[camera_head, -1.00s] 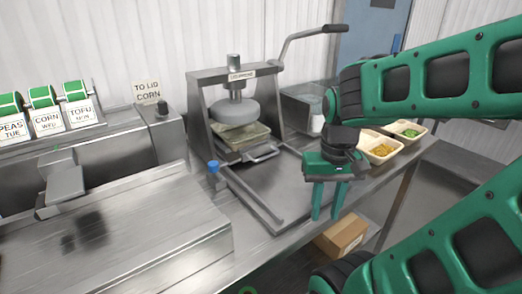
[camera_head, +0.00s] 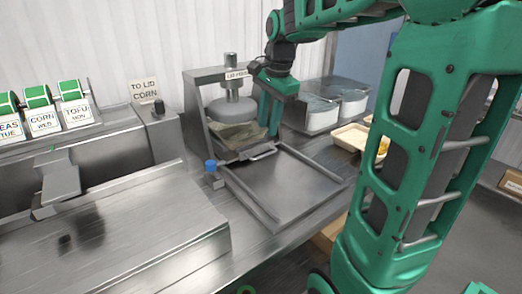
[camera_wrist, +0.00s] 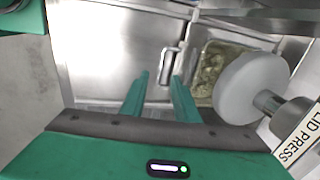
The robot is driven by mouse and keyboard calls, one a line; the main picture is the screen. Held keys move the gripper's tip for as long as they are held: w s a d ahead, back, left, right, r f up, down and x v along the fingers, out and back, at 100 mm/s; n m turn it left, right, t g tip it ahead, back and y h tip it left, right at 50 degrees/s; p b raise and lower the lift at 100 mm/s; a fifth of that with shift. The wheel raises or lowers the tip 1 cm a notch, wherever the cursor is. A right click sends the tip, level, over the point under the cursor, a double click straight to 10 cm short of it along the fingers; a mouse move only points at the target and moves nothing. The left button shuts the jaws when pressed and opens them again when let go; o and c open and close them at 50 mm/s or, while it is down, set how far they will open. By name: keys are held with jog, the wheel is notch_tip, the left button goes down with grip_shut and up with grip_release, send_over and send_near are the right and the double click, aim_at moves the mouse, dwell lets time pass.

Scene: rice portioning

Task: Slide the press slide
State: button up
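The lid press (camera_head: 232,108) stands at the back of the counter, with its round press head above a tray with a greenish lid or filling (camera_head: 238,134). The press slide's handle (camera_head: 263,152) sticks out in front of that tray, and it also shows in the wrist view (camera_wrist: 171,58). My gripper (camera_head: 269,130) points down just above the handle, at the right of the press head. In the wrist view its two fingers (camera_wrist: 159,77) are apart and empty, with the handle near the fingertips. I cannot tell whether they touch it.
The flat rimmed bed (camera_head: 290,187) in front of the press is bare. A blue knob (camera_head: 211,165) stands at its left corner. Clear bins (camera_head: 322,112) and a food tray (camera_head: 352,137) are to the right. A label dispenser (camera_head: 62,110) is at the left.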

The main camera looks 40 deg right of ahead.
aim_at(263, 156)
jog(key=f, duration=0.3)
jog(key=w+f, duration=0.1)
jog(key=f, duration=0.3)
jog(key=w+f, duration=0.1)
jog(key=f, duration=0.2)
jog(key=shift+w+f, duration=0.2)
jog(key=shift+w, duration=0.05)
grip_shut()
